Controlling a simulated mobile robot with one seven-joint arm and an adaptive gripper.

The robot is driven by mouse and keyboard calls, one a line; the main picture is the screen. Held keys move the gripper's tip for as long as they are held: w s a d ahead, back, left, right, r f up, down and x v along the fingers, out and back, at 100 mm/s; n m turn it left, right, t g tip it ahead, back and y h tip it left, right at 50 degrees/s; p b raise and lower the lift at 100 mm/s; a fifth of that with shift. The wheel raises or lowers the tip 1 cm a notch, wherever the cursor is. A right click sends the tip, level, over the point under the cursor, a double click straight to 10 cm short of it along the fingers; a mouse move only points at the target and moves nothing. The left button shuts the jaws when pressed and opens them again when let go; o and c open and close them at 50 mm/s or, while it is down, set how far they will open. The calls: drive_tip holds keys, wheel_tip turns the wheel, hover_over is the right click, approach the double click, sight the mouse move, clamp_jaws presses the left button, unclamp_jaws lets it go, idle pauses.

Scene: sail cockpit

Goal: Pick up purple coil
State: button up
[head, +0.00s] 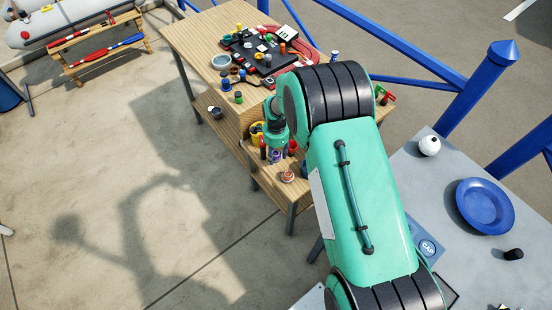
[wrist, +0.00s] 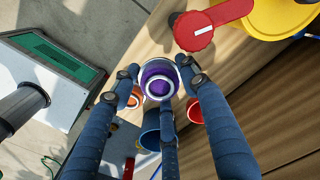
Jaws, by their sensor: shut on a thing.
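The purple coil (wrist: 158,82), with a pale rim, is between the fingertips of my gripper (wrist: 160,76) in the wrist view. The dark blue fingers are shut on it from several sides. In the head view, the purple coil (head: 275,157) shows small below my gripper (head: 276,150), over the lower wooden shelf. The fingers hide part of its side, and I cannot tell whether it still touches the shelf.
An orange coil (head: 287,176) lies close by on the shelf. In the wrist view a blue cup (wrist: 150,138), a red-orange cup (wrist: 194,112) and a yellow item with a red handle (wrist: 193,32) are near. The upper wooden table (head: 190,40) holds clutter.

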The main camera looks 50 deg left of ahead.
sight(276, 153)
drive_tip(key=shift+r, duration=2.15)
